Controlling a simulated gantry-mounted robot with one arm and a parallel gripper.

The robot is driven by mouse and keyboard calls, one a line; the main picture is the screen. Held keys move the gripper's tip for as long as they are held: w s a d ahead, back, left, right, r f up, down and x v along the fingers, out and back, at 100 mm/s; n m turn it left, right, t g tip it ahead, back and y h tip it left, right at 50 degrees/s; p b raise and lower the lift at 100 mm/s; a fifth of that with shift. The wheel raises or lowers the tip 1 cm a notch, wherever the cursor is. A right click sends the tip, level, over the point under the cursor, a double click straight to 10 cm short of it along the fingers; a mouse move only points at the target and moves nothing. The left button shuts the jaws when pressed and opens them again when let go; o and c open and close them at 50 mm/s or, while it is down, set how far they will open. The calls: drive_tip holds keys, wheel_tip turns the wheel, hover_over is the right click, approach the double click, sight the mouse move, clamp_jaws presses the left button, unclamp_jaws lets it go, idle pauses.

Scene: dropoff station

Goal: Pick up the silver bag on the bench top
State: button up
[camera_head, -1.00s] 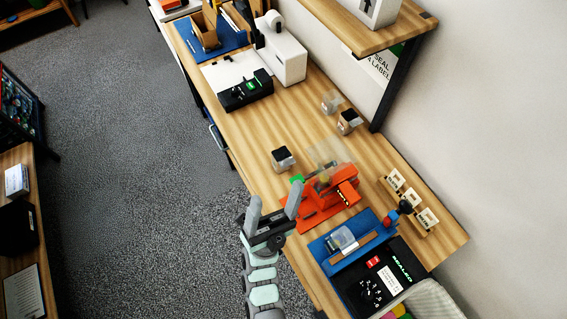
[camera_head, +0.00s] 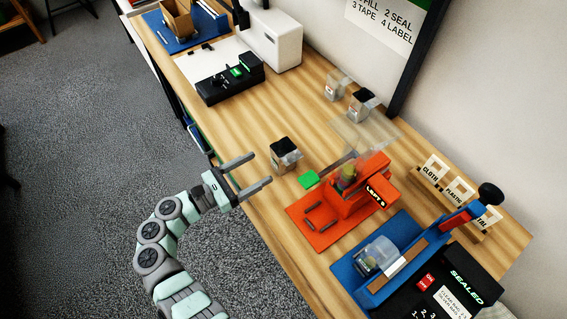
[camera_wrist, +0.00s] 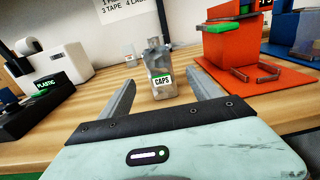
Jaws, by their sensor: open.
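A silver bag (camera_head: 285,156) with a dark open top stands upright on the wooden bench top (camera_head: 290,105), near its front edge. In the wrist view the silver bag (camera_wrist: 161,73) carries a "CAPS" label and stands straight ahead, between the lines of the two fingers. My gripper (camera_head: 255,171) is open and empty at the bench's front edge. Its fingers point at the bag and stop short of it. The fingers also show in the wrist view (camera_wrist: 160,92), one on each side of the bag.
An orange press (camera_head: 345,205) with a green pad (camera_head: 308,179) stands right of the bag. Two more small bags, one clear (camera_head: 336,88) and one dark-topped (camera_head: 360,104), stand behind. A black device (camera_head: 230,79) is to the left. A blue sealer (camera_head: 400,258) holds a clear bag.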

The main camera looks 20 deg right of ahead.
sight(274, 159)
drive_tip(key=x, duration=0.4)
drive_tip(key=shift+w+d, duration=0.15)
drive_tip(key=shift+d, duration=0.25)
drive_tip(key=x, duration=0.3)
drive_tip(key=p+x, duration=0.1)
drive_tip(key=x, duration=0.1)
drive_tip(key=shift+f, duration=0.3)
drive_tip(key=shift+a, duration=0.1)
drive_tip(key=shift+c, duration=0.4)
drive_tip(key=c, duration=1.3)
